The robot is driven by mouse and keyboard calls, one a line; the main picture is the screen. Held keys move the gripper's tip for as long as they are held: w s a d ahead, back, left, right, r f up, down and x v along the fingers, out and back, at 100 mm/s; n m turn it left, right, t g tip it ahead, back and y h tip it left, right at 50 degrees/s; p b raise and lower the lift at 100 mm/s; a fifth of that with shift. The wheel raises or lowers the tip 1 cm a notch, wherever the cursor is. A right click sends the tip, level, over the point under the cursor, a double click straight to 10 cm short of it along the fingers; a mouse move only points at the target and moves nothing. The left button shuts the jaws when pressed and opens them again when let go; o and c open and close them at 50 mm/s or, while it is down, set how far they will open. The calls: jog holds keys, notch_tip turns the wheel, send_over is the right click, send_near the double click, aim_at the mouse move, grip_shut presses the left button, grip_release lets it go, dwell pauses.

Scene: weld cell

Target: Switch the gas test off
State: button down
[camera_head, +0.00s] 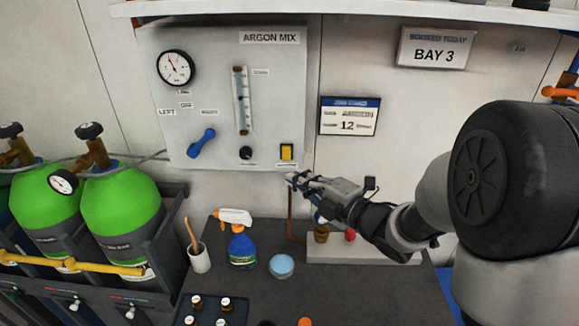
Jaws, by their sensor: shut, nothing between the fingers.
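The grey gas panel labelled "ARGON MIX" (205,100) is fixed to the wall. A blue lever (202,143) sits at the lower left under LEFT, OFF and RIGHT marks, tilted up to the right. A black knob (246,153) is beneath the flow tube (241,100). My gripper (290,179) is shut and empty, just below the panel's lower edge near the yellow switch. I cannot tell how far it is from the panel.
Green gas cylinders (122,208) stand in a rack at the left. On the dark bench are a spray bottle (241,246), a white cup (199,258), a blue-topped tub (282,266) and several small bottles. A shelf (350,9) runs above the panel.

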aim_at(286, 153)
jog(key=w+a, duration=0.2)
jog(key=w, duration=0.5)
jog(key=shift+a+f+b, duration=0.3)
jog(key=shift+f+b, duration=0.05)
jog(key=shift+f, duration=0.1)
jog(key=shift+f, duration=0.1)
jog(key=shift+w+b, duration=0.2)
jog(key=shift+b, duration=0.35)
jog(key=shift+f, duration=0.1)
